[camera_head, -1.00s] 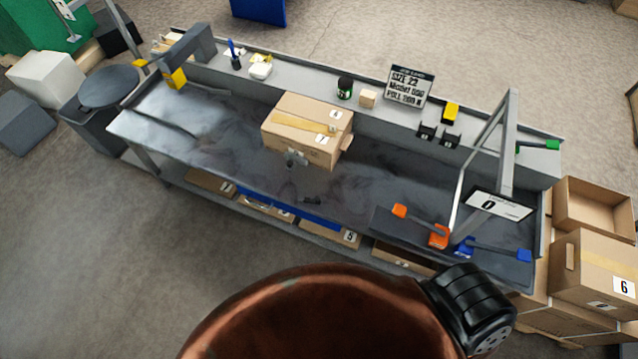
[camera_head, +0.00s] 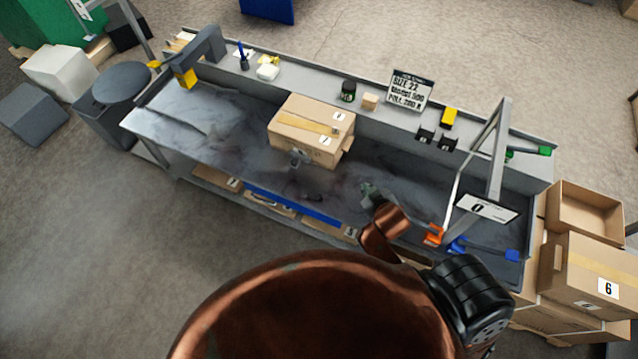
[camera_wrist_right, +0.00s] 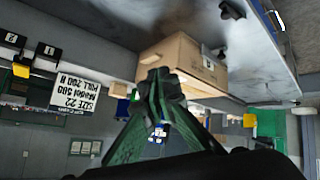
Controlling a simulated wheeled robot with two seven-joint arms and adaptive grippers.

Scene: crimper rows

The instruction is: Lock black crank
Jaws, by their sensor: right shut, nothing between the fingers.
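No crank can be clearly told as the black one. A small dark fitting (camera_head: 306,194) lies on the bench near its front edge, below the carton; its shape is too small to tell. A dark piece also shows at the top of the right wrist view (camera_wrist_right: 232,10). My right gripper (camera_head: 368,190) is over the bench, right of the dark fitting and apart from it. Its green-grey fingers are shut and empty, and they show in the wrist view (camera_wrist_right: 158,76) in front of the carton. My left gripper is not in view.
A taped carton (camera_head: 318,124) stands mid-bench with a grey fitting (camera_head: 298,158) at its front. Orange (camera_head: 434,234), blue (camera_head: 512,255) and green (camera_head: 545,150) handles sit at right beside a metal frame (camera_head: 498,150). The bench's left part is clear.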

